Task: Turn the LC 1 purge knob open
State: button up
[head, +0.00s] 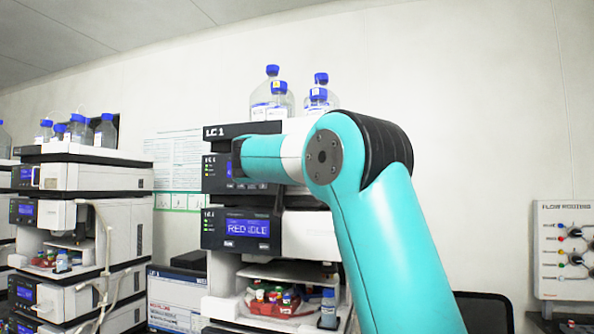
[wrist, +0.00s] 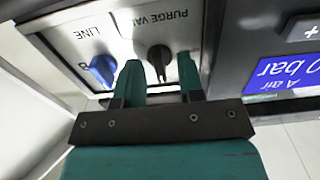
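The black purge knob (wrist: 160,56) sits on a light panel under the upside-down label "PURGE VAL" in the wrist view. My gripper (wrist: 160,66) is open, with one green finger on each side of this knob and visible gaps between. I cannot tell how deep the fingertips reach around it. In the head view the LC 1 stack (head: 214,132) stands behind my teal arm. The arm hides the purge knob and most of my gripper there.
A blue knob (wrist: 102,72) marked "LINE" sits close to the left finger. A blue screen (wrist: 289,72) is to the right. Bottles (head: 272,95) stand on top of the LC 1 stack. Another stack (head: 90,178) stands left, and a flow routing panel (head: 565,250) hangs right.

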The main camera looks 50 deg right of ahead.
grip_shut()
jog(key=shift+n, duration=0.4)
jog(key=n+p, duration=0.1)
jog(key=n, duration=0.2)
jog(key=shift+r+n, duration=0.1)
jog(key=shift+n, duration=0.3)
jog(key=shift+w+a+f+n+p, duration=0.1)
jog(key=shift+n+p, duration=1.45)
jog(key=shift+n, duration=1.3)
jog(key=shift+w+f+n+p, duration=0.1)
jog(key=shift+n+p, duration=1.45)
jog(key=shift+n, duration=1.3)
